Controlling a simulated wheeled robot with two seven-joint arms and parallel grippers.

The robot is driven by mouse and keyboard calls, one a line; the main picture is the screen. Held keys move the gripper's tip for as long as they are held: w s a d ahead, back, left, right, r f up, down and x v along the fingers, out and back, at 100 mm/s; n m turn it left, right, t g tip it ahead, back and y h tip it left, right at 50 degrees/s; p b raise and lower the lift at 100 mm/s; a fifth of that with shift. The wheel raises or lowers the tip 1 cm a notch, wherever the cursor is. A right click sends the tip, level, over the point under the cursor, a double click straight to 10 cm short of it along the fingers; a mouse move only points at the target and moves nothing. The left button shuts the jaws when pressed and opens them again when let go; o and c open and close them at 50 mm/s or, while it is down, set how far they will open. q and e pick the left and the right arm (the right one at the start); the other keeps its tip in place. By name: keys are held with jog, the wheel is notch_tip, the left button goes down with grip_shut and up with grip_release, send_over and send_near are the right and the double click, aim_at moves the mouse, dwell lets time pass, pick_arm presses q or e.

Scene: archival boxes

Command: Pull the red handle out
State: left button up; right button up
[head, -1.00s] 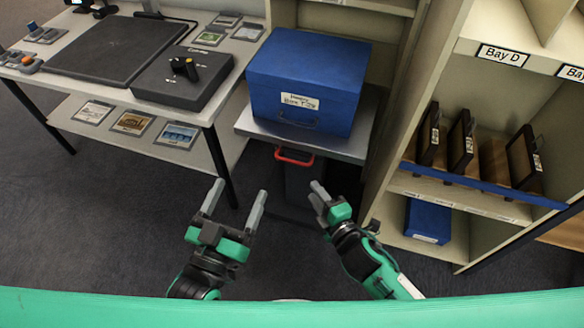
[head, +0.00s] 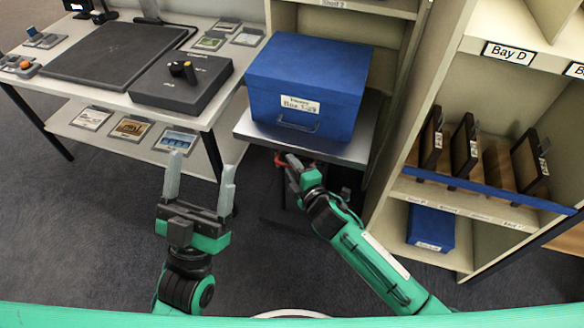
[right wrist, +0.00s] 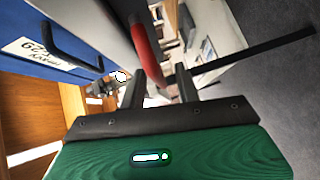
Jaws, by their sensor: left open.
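The red handle (head: 308,161) is under the front edge of the grey shelf that bears the blue box, partly hidden by my right gripper (head: 287,160). In the right wrist view the red handle (right wrist: 146,50) reaches down between the two dark fingers of my right gripper (right wrist: 159,76). The fingers stand apart with gaps beside the handle, so they are around it but not clamped on it. My left gripper (head: 199,166) is open and empty over the floor, left of the handle.
A blue lidded box (head: 308,85) stands on the grey shelf (head: 350,150) above the handle. A shelving unit (head: 420,188) with dark frames is at right. A white table (head: 215,110) with a black device (head: 182,85) is at left.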

pick_arm(q)
jog(key=shift+s+a+r, duration=0.1)
jog(key=shift+s+r, duration=0.1)
jog(key=shift+r, duration=0.1)
pick_arm(e)
jog(key=shift+w+a, duration=0.15)
jog(key=shift+w, duration=0.1)
jog(key=shift+f, duration=0.1)
grip_shut()
jog(key=shift+s, duration=0.1)
pick_arm(q)
notch_tip(320, 180, down, 8)
jog(key=w+d+g+p, duration=0.2)
jog(key=g, duration=0.3)
jog(key=shift+d+f+g, duration=0.15)
jog(key=shift+d+g, duration=0.15)
jog(key=shift+d, duration=0.1)
pick_arm(e)
jog(key=shift+s+a+f, duration=0.1)
jog(key=shift+s+a, duration=0.2)
jog(key=shift+s, duration=0.5)
jog(key=shift+s+a+r, duration=0.1)
jog(key=shift+s+a, duration=0.15)
jog(key=shift+s, duration=0.55)
jog(key=shift+s+a+f, duration=0.1)
jog(key=shift+s+a, duration=0.2)
jog(key=shift+s, duration=0.5)
pick_arm(q)
jog(key=shift+w, duration=0.1)
